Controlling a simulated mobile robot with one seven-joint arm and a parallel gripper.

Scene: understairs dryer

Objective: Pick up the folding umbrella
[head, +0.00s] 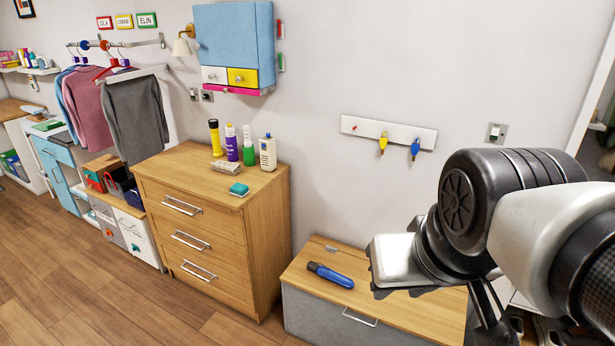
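The folding umbrella (330,275) is a slim blue roll with a dark end at its left. It lies on its side on the wooden top of the low storage bench (415,306). My gripper (392,262) shows as a pale hand body to the right of the umbrella, appearing apart from it in the picture. Its fingers are not clearly visible, so I cannot tell whether it is open or shut. I see nothing held in it.
A hook rail (388,132) is on the wall above the bench. Wooden floor (90,290) is clear at the front left.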

